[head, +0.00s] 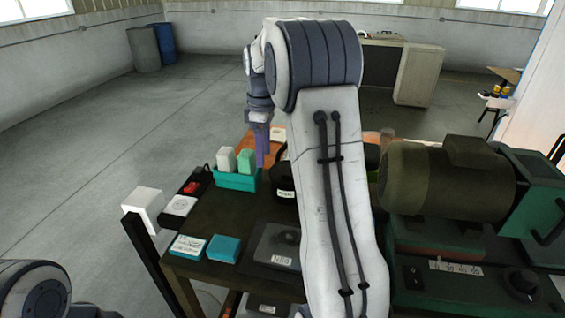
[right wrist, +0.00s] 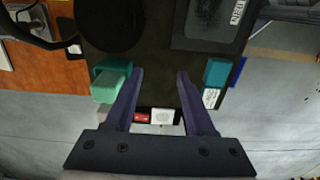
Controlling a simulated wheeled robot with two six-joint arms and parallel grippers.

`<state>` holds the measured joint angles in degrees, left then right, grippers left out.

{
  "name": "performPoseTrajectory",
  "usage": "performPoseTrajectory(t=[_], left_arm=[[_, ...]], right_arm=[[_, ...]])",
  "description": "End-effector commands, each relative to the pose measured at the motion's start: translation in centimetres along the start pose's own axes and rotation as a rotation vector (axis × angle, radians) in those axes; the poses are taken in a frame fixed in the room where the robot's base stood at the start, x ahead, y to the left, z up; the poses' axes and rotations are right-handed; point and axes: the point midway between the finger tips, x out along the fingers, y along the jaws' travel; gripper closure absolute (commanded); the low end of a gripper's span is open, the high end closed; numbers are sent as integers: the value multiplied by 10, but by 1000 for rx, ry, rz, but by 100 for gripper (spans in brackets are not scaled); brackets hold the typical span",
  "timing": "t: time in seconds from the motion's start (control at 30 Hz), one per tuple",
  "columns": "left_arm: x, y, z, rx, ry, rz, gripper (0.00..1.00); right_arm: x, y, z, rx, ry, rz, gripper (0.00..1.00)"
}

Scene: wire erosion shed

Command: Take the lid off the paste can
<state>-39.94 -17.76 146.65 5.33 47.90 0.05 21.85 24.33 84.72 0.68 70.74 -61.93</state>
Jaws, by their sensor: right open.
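The likely paste can (head: 286,185) is a dark, round container with a white label. It stands on the dark bench top, partly covered by my right arm in the head view. In the right wrist view, its dark round top (right wrist: 108,25) shows at the upper left, cut by the picture edge. I cannot make out the lid's edge. My right gripper (head: 262,158) points down near the can, to its left in the head view. Its fingers (right wrist: 160,75) are apart with nothing between them in the right wrist view. My left gripper is out of view.
A teal holder (head: 236,180) with green and white blocks stands left of the can. A red-topped item (head: 192,187), a blue box (head: 224,248) and a flat dark device (head: 275,243) are nearby. A large motor-like machine (head: 445,180) blocks the right. Bare bench lies between.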

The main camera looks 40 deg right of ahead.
Motion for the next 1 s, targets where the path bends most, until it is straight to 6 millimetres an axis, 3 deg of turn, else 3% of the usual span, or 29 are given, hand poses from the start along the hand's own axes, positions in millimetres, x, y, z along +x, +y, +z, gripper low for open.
performPoseTrajectory(t=[0.03,0.1,0.23,0.5,0.63,1.0], left_arm=[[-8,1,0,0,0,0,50],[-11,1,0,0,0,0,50],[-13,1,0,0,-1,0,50],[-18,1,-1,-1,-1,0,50],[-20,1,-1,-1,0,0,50],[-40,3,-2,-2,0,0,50]], right_arm=[[-6,23,19,9,-4,0,45],[-8,42,38,2,-9,0,45],[-3,58,55,-8,-13,-2,45],[36,59,57,-12,-13,-2,45],[44,59,56,-12,-12,0,45],[91,56,60,-11,-13,-1,45]])
